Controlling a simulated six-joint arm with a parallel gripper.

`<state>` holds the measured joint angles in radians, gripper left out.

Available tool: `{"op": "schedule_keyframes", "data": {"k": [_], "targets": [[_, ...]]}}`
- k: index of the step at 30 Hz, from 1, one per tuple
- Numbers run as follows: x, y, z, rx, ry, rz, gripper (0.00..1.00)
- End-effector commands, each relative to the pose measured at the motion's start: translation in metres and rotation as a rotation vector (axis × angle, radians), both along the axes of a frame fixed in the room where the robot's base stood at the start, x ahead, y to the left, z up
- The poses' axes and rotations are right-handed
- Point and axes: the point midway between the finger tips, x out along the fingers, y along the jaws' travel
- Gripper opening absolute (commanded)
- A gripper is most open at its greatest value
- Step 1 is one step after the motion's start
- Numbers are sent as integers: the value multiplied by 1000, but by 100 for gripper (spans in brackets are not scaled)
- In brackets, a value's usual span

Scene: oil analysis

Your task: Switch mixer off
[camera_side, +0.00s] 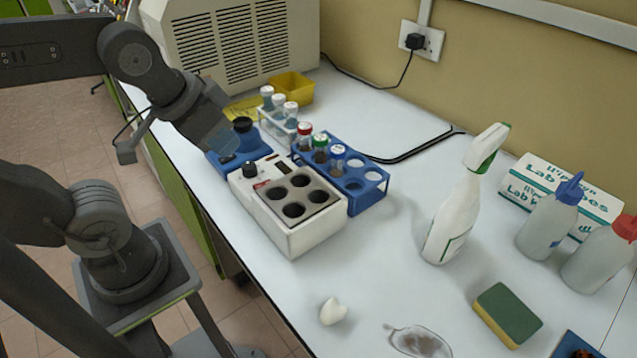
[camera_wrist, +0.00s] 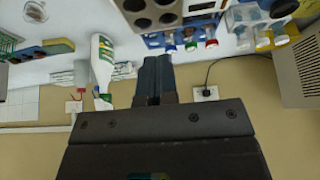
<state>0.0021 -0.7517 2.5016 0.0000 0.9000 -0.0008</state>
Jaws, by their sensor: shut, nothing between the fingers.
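The mixer (camera_side: 253,146), a small blue unit with a black round cup on top, stands near the left edge of the bench, behind a white heating block. My gripper (camera_side: 226,143) is at its left side in the side view, its fingers covering part of the mixer. I cannot tell whether they touch it. In the wrist view my gripper (camera_wrist: 153,60) has its fingers shut together and empty.
The white heating block (camera_side: 302,238) with several wells stands close in front of the mixer. A blue rack (camera_side: 368,199) with capped vials is to its right, and a clear rack (camera_side: 268,122) is behind. A spray bottle (camera_side: 452,222) stands farther right.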

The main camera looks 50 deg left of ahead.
Motion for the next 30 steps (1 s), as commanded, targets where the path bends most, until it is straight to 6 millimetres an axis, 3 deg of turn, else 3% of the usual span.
{"op": "schedule_keyframes", "data": {"k": [5, 8, 11, 18, 24, 30], "targets": [[5, 5, 0, -12, 12, 44, 0], [15, 17, 0, -46, 44, 156, 0], [30, 40, -1, -104, 92, 347, 0], [63, 123, -13, -288, 209, 929, 0], [68, 184, -27, -411, 266, 1308, 0], [66, 214, -35, -470, 290, 1486, 0]]}}
